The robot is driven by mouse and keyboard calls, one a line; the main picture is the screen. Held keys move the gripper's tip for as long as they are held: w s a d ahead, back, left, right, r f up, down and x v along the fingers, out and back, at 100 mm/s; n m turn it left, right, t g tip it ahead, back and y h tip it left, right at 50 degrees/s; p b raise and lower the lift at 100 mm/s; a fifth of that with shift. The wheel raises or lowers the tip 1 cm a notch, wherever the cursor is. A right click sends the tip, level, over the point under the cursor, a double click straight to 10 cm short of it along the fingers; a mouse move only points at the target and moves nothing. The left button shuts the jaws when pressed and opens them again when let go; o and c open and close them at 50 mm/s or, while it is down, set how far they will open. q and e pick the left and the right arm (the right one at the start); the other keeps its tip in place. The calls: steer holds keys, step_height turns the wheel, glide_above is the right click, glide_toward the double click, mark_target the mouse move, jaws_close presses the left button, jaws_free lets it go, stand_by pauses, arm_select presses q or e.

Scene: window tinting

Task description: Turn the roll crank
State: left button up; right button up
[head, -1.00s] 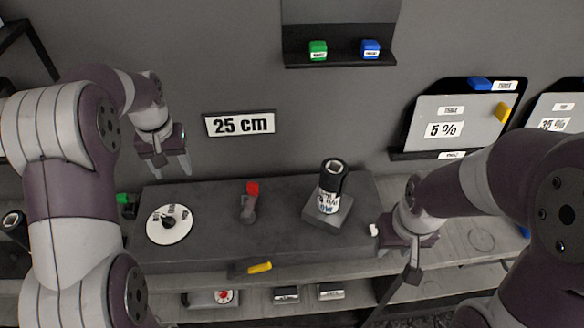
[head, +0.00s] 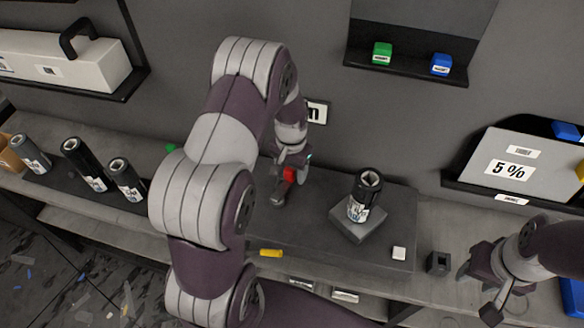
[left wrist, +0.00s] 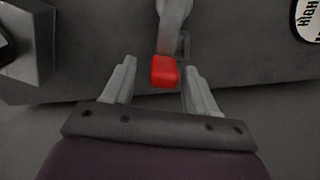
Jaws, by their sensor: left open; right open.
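The crank has a red knob (head: 289,175) on a grey lever (head: 279,194) and stands upright on the dark bench block. In the left wrist view the red knob (left wrist: 165,72) sits between the spread fingers of my left gripper (left wrist: 160,68), with a gap on each side, and the lever (left wrist: 173,28) runs up from it. In the head view my left gripper (head: 292,164) is at the knob, partly hidden by its own wrist. My right gripper (head: 487,290) is open and empty at the lower right, away from the crank.
A black roll (head: 368,180) stands on a grey block (head: 358,224) right of the crank. A yellow handle (head: 271,253) lies at the front edge. Several black rolls stand at the left.

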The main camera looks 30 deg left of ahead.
mark_target(299, 194)
arm_select(q)
steer(key=shift+s+a+f, duration=0.25)
steer(key=shift+a+f, duration=0.05)
steer(key=shift+f, duration=0.1)
arm_select(e)
steer(key=shift+s+a+r, duration=0.2)
steer(key=shift+s+a, duration=0.05)
arm_select(q)
steer(key=shift+w+d, duration=0.1)
steer(key=shift+d, duration=0.05)
steer(key=c, duration=0.4)
jaws_close()
arm_select(e)
steer(key=shift+w+d, duration=0.1)
arm_select(q)
steer(key=shift+d, duration=0.1)
steer(key=m, duration=0.1)
steer(key=d+m, duration=0.1)
steer(key=m, duration=0.1)
steer(key=shift+d+r, duration=0.1)
steer(key=shift+d, duration=0.2)
steer(key=shift+s+d+m+p, duration=0.2)
steer(key=shift+s+d+m, duration=0.15)
steer(key=shift+m, duration=0.6)
steer(key=shift+s+d+m+p, duration=0.2)
steer(key=shift+d+m, duration=0.25)
steer(key=shift+m, duration=0.5)
arm_select(e)
steer(key=shift+r, duration=0.35)
